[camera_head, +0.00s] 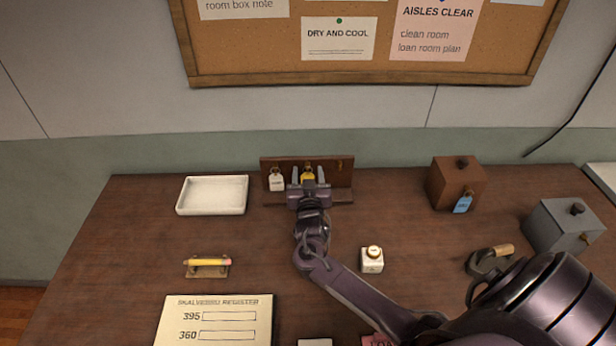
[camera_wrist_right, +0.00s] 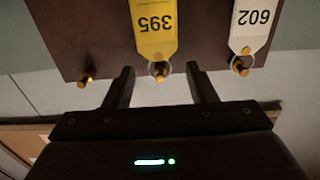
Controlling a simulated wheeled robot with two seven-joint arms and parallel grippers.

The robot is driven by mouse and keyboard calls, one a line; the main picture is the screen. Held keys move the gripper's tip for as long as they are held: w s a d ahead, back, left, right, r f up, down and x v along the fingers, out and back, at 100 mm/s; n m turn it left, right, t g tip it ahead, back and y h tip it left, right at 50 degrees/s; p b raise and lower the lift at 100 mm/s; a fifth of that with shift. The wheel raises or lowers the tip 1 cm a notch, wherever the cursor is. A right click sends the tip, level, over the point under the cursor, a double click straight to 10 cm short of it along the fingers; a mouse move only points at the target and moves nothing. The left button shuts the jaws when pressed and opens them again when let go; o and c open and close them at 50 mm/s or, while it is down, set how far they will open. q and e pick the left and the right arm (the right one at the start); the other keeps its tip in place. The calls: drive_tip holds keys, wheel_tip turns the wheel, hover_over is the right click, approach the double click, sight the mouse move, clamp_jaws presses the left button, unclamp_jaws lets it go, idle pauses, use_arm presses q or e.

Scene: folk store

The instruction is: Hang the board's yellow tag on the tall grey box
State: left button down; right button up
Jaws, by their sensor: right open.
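The wooden board (camera_head: 337,176) stands at the back of the table. The yellow tag (camera_head: 308,177), marked 395 in the right wrist view (camera_wrist_right: 153,30), hangs from its middle peg. A white tag (camera_head: 276,183), marked 602 in the wrist view (camera_wrist_right: 249,25), hangs from a side peg; the other side peg (camera_wrist_right: 87,79) is bare. My right gripper (camera_head: 308,174) is open in front of the board. Its fingers (camera_wrist_right: 160,80) stand either side of the yellow tag's ring, apart from it. The grey box (camera_head: 560,236) is at the right, with a brass hook on its front. My left gripper is not in view.
A brown box (camera_head: 453,187) with a blue tag (camera_head: 463,204) stands left of the grey box.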

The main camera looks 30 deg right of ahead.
drive_tip(key=c, duration=1)
drive_tip(key=shift+c, duration=0.2)
drive_tip(key=shift+r, duration=0.3)
drive_tip(key=shift+s+a+p, duration=0.1)
drive_tip(key=shift+s+p, duration=0.05)
drive_tip(key=shift+p, duration=0.3)
drive_tip(key=shift+p+v, duration=0.4)
drive_tip(key=shift+v, duration=0.4)
